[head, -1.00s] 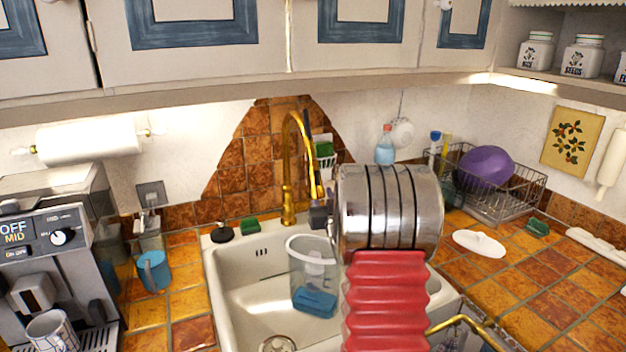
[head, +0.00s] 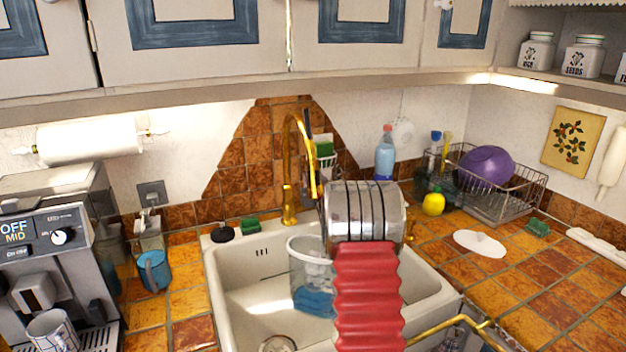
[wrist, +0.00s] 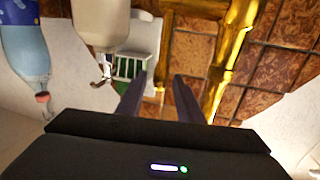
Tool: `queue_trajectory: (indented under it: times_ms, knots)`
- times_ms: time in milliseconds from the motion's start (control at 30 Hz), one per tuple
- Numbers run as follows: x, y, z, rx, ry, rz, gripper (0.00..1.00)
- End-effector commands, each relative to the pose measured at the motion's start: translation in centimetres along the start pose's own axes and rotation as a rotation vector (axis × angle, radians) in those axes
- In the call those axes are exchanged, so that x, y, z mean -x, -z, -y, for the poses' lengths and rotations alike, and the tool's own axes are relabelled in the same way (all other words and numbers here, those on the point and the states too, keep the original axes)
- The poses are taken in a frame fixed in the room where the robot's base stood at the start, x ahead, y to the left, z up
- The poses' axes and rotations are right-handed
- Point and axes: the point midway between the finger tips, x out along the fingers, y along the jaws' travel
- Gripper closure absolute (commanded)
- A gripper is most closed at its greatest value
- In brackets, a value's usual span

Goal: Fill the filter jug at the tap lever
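The clear filter jug (head: 308,252) stands upright in the white sink, with something blue in its lower part; my arm stands next to its right side. The brass tap (head: 289,190) arches up behind the sink, and its spout comes down above the jug. In the wrist view the tap's brass body (wrist: 235,50) is to the right. A thinner brass part (wrist: 165,40), seemingly the tap lever, ends close to my fingertips. My gripper (wrist: 160,82) is open, its two dark fingers apart; I cannot tell if they touch the brass.
A coffee machine (head: 50,235) and blue cup (head: 153,270) are to the left. A blue bottle (head: 385,155), yellow fruit (head: 434,204), dish rack (head: 510,200) and white lid (head: 480,243) are to the right. A pale bottle (wrist: 100,22) is near my fingers. Cupboards hang above.

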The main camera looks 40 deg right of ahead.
Motion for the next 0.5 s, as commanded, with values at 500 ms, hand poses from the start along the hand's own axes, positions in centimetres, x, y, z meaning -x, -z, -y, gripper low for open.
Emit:
queue_trajectory:
  times_ms: [500]
  knots:
    - [-0.89,0.01,-0.03,0.0,0.0,-0.001,0.71]
